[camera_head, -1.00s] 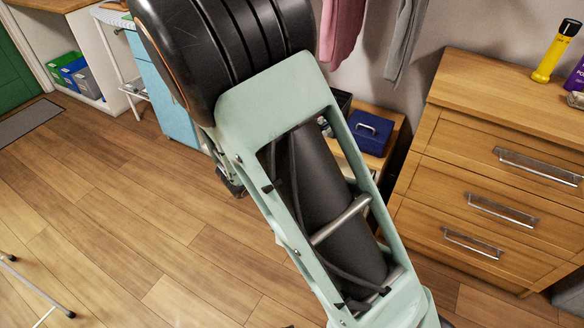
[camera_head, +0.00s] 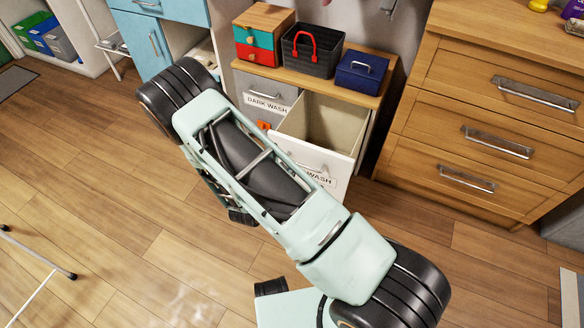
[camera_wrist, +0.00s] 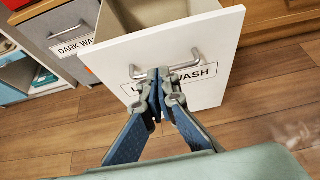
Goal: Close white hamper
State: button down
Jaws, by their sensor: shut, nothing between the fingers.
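The white hamper (camera_head: 325,162) is open, pulled out from the low cabinet under the wooden top, with its beige inside showing. My arm covers part of its front in the head view. In the wrist view, the white hamper front (camera_wrist: 213,42) bears a partly hidden label ending in "WASH" and a metal bar handle (camera_wrist: 189,62). My gripper (camera_wrist: 160,80) is shut and empty, its fingertips at the handle and over the label. I cannot tell whether they touch it. The gripper is hidden in the head view.
The grey "DARK WASH" hamper (camera_head: 265,97) is beside it on the left. A black basket (camera_head: 312,52) and a blue box (camera_head: 361,75) stand on the cabinet top. A wooden dresser (camera_head: 480,125) stands to the right. The wooden floor (camera_head: 110,215) in front is largely clear.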

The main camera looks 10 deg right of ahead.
aim_at(308, 150)
jog(key=b+x, duration=0.1)
jog(key=x, duration=0.4)
jog(key=r+b+x, duration=0.1)
jog(key=x, duration=0.3)
jog(key=shift+w+d+f, duration=0.15)
jog(key=shift+w+d, duration=0.3)
jog(key=shift+w+d+b, duration=0.3)
jog(key=shift+w+d, duration=0.1)
jog(key=shift+w, duration=0.2)
jog(key=shift+w, duration=0.1)
